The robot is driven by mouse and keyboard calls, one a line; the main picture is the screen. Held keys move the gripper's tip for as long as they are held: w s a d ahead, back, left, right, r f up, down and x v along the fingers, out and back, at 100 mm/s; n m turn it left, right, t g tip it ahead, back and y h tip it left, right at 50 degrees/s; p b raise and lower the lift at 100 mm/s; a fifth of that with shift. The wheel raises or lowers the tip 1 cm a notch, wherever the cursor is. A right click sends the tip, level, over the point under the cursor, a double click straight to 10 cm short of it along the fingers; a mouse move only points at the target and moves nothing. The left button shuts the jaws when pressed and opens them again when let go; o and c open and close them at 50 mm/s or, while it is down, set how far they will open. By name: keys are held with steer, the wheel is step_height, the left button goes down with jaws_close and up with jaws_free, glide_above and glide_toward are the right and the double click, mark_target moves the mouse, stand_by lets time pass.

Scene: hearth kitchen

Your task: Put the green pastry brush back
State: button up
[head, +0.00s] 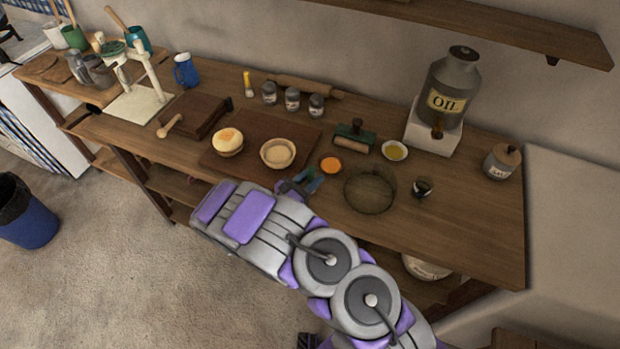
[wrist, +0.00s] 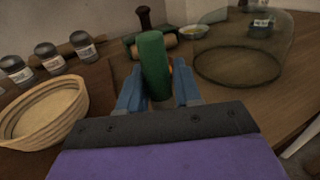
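The green pastry brush (wrist: 154,65) shows in the wrist view as an upright green cylinder, its handle by the look of it. It stands between the two blue fingers of my gripper (wrist: 158,90), which appear closed on its sides. Its bristle end is hidden. In the head view, my gripper (head: 308,181) is over the front edge of the worktop, between the woven bowl (head: 277,153) and the clear dome (head: 370,190). The brush is hard to make out there.
An orange disc (head: 331,165) lies just beyond my gripper. A green-framed roller (head: 354,138), oil dish (head: 395,150) and oil can (head: 449,88) stand behind. A yellow brush (head: 248,85) is near the jars (head: 292,99). Crocks (head: 75,37) with utensils stand far left.

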steer(key=o, duration=0.4)
steer(key=shift+d+r, duration=0.1)
steer(key=shift+d, duration=0.35)
steer(key=shift+c, duration=0.2)
steer(key=shift+s+a, duration=0.1)
steer(key=shift+a, duration=0.4)
steer(key=p+v, duration=0.2)
steer(key=v, duration=1)
steer(key=w+d+r+m+g+h, duration=0.2)
steer(key=d+r+m+g+h, duration=0.35)
steer(key=d+r, duration=0.65)
steer(key=s+d+r+m+g+y, duration=0.3)
steer(key=s+d+r+m+g, duration=0.3)
steer(key=d, duration=0.3)
steer(key=s+d+r+m+g+y, duration=0.4)
steer(key=s+d+m+g, duration=0.1)
steer(key=s+d+m, duration=0.35)
steer(key=s+a+r+m+y, duration=0.1)
steer(key=s+a+m+y, duration=0.1)
steer(key=s+y, duration=0.3)
steer(key=s+a+r+m+t+y, duration=0.1)
steer(key=s+m+y, duration=0.4)
steer(key=s, duration=0.8)
steer(key=shift+a+r+m, duration=0.3)
steer(key=shift+a+r, duration=0.5)
